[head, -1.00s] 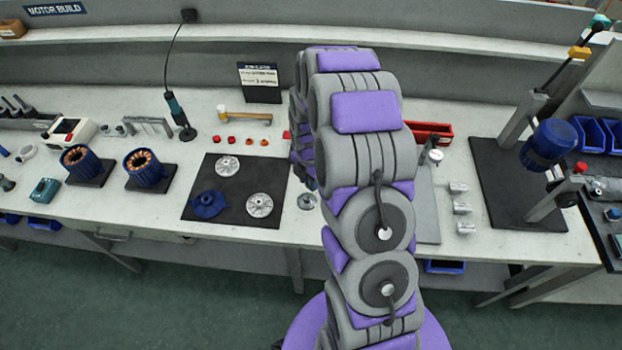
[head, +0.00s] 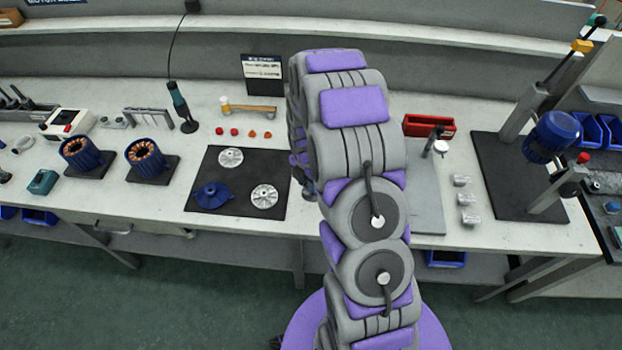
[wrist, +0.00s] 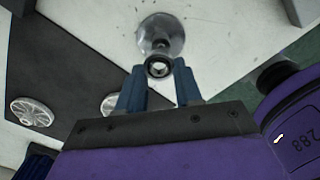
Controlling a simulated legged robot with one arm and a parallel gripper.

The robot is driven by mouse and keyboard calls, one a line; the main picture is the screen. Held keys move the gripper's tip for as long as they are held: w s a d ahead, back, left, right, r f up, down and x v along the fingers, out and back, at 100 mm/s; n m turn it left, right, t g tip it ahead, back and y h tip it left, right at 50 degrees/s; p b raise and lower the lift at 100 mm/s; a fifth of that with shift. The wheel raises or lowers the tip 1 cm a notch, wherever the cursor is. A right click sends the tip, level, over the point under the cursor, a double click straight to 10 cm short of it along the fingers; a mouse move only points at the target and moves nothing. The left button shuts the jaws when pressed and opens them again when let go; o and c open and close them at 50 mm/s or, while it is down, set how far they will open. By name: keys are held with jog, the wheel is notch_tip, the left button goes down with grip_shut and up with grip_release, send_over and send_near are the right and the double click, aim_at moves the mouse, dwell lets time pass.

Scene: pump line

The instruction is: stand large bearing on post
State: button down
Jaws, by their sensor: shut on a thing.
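In the wrist view my gripper (wrist: 158,76) is shut on the large bearing (wrist: 159,66), a small dark ring with a bright inner edge held at the fingertips. The post (wrist: 161,28) has a round, shiny metal base and stands on the bench just beyond the bearing. The bearing overlaps the post's lower stem in this view; I cannot tell whether it is above the post or around it. In the head view my arm hides the gripper and bearing, and only a sliver of the post (head: 308,191) shows at the arm's left edge.
A black mat (head: 236,205) left of my arm holds two silver end covers (head: 264,196) and a blue one (head: 212,195). Motor stators (head: 146,158) stand farther left. Right of my arm are a red tray (head: 429,126), small metal blocks (head: 467,199) and a press (head: 520,110).

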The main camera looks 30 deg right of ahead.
jog(key=shift+a, duration=0.15)
jog(key=shift+d+f, duration=0.15)
jog(key=shift+d, duration=1.8)
jog(key=shift+a+p, duration=0.4)
jog(key=shift+a, duration=0.55)
jog(key=shift+a, duration=0.15)
jog(key=shift+a, duration=0.4)
jog(key=shift+d, duration=0.25)
jog(key=shift+a+f, duration=0.15)
jog(key=shift+f, duration=0.15)
jog(key=shift+f, duration=0.2)
jog(key=shift+d+p, duration=0.25)
jog(key=shift+p, duration=0.2)
dwell(0.6)
